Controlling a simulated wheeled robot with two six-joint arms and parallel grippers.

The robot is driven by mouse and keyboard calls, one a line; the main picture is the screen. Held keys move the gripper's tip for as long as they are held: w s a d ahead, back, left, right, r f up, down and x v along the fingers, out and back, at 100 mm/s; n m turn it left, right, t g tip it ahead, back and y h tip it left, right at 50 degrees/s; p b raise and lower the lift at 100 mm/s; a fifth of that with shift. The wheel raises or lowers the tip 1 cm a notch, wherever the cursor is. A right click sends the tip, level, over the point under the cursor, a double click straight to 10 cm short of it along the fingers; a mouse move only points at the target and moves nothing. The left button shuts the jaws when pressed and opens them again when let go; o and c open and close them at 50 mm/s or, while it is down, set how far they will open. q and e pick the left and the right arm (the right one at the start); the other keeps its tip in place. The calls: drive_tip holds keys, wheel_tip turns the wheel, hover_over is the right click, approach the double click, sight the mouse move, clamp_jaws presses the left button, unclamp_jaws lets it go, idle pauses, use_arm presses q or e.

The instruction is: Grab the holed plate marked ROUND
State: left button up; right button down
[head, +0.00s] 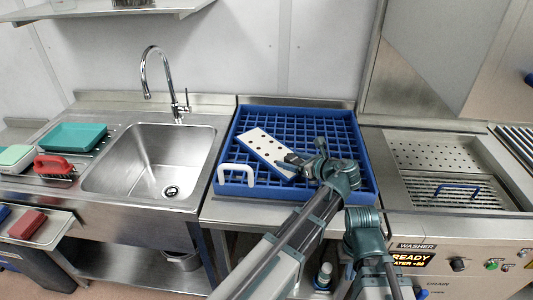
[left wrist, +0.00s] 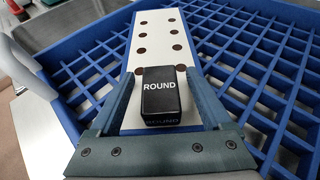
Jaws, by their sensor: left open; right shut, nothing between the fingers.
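The holed plate (head: 262,143) is white with dark holes and lies slanted in the blue rack. In the left wrist view the plate (left wrist: 159,22) runs away from me, with a black block marked ROUND (left wrist: 161,97) at its near end. My left gripper (head: 287,162) is at the plate's right end in the head view. In the left wrist view its open fingers (left wrist: 160,78) stand on either side of the black block, with gaps showing. My right gripper (head: 378,277) is shut and empty, low in front of the counter.
The blue rack (head: 228,188) has a grid floor and raised walls. A white handle-shaped piece (head: 237,168) is at its front left corner. The sink (head: 150,165) lies left, with a faucet (head: 165,80). The washer basin (head: 450,185) lies right.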

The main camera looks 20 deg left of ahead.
use_arm(q)
drive_tip(key=shift+d, duration=0.1)
drive_tip(key=shift+s, duration=0.1)
drive_tip(key=shift+c, duration=0.8)
clamp_jaws()
drive_tip(key=shift+r, duration=0.2)
wheel_tip(320, 180, up, 10)
drive_tip(key=p, duration=1)
drive_tip(key=shift+f, duration=0.1)
